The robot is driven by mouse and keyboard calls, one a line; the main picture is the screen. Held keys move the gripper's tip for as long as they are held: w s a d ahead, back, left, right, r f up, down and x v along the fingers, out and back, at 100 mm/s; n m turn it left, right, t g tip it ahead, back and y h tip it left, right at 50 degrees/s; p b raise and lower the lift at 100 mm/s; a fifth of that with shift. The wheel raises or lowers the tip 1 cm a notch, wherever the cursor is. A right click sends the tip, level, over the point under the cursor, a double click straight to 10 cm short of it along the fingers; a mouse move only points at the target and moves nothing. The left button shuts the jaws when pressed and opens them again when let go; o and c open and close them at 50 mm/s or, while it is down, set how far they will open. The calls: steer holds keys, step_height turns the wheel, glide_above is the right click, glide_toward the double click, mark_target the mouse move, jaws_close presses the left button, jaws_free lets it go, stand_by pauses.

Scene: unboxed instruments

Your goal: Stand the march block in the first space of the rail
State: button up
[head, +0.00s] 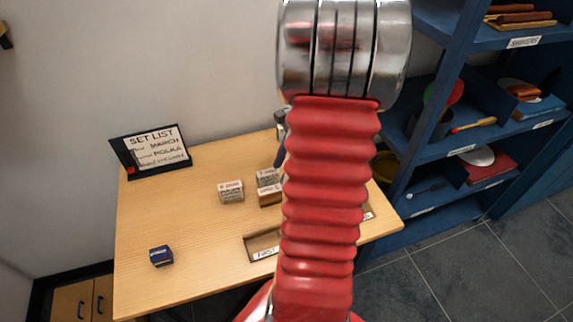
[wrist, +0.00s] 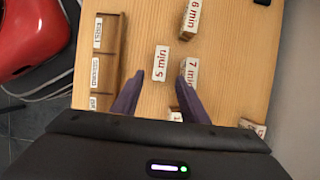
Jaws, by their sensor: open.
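The rail (wrist: 117,60) lies along the left in the wrist view with its spaces labelled; the first space is at the top end. The spaces I see look empty. Blocks marked "5 min" (wrist: 160,63), "6 min" (wrist: 191,20) and "7 min" (wrist: 189,70) stand on the table. I cannot read which is the march block. My gripper (wrist: 160,80) is open and empty, its fingertips either side of the lower end of the "5 min" block in the picture; contact is unclear.
A set list board (head: 157,150) naming march and polka stands at the table's back left. A small dark blue box (head: 161,256) lies at the front left, with clear tabletop around it. More objects show low in the wrist view. Blue shelves (head: 455,150) stand at the right.

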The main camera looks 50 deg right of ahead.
steer(key=w+a+r+n+h, duration=0.1)
steer(key=w+a+r+n, duration=0.3)
steer(key=a+r+n, duration=0.3)
steer(key=s+a+r+n+t+h, duration=0.1)
steer(key=s+a+r+n, duration=0.1)
steer(key=a+r+n, duration=0.3)
steer(key=s+a+r+n+t+h, duration=0.1)
steer(key=a+r+n, duration=0.4)
steer(key=a+n, duration=0.7)
steer(key=shift+s+a+r+n+t+h, duration=0.15)
steer(key=shift+s+a+n+t+h, duration=0.45)
steer(key=shift+a, duration=3.55)
steer(key=shift+s, duration=0.15)
